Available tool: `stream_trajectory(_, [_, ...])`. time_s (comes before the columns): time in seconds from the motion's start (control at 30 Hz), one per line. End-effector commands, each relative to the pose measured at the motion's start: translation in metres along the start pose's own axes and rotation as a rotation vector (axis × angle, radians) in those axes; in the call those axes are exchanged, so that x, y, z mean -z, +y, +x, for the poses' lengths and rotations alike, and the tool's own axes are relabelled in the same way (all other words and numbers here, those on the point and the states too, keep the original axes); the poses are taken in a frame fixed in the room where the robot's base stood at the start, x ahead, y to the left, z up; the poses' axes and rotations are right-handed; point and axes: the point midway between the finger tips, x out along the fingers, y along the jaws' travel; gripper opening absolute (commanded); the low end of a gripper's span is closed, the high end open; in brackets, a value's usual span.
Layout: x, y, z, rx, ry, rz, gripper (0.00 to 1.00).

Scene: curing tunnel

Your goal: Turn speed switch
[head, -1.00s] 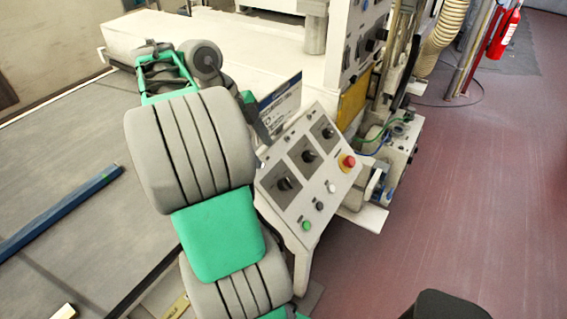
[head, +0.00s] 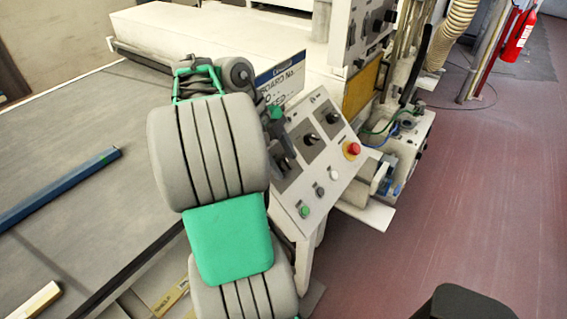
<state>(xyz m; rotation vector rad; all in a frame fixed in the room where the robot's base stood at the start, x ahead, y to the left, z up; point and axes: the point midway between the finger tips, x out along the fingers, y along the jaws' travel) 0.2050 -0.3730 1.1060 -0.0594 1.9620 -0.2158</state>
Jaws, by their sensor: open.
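The sloped white control panel (head: 318,160) stands right of my arm in the head view. It carries black rotary switches on dark plates: an upper one (head: 332,118), a middle one (head: 310,139) and a lower left one (head: 285,163). Their labels are too small to read, so I cannot tell which is the speed switch. My gripper (head: 281,148) is open, pointing down at the panel's left side, close to the lower left switch. It partly hides that switch. I cannot tell whether they touch.
The panel also has a red emergency button (head: 351,150), a white button (head: 334,174), a dark button (head: 320,191) and a green button (head: 304,211). A white machine (head: 225,35) stands behind. A blue bar (head: 60,188) lies on the grey bed at left. Red floor is clear at right.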

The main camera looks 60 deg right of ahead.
Motion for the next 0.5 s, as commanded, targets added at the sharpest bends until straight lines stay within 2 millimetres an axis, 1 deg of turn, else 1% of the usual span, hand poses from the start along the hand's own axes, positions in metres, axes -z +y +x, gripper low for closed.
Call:
stream_trajectory(0.07, [0.001,-0.0006,-0.0002,-0.001,0.0,0.002,0.55])
stream_trajectory(0.5, [0.0001,0.0,-0.0008,0.0,0.0,-0.001,0.19])
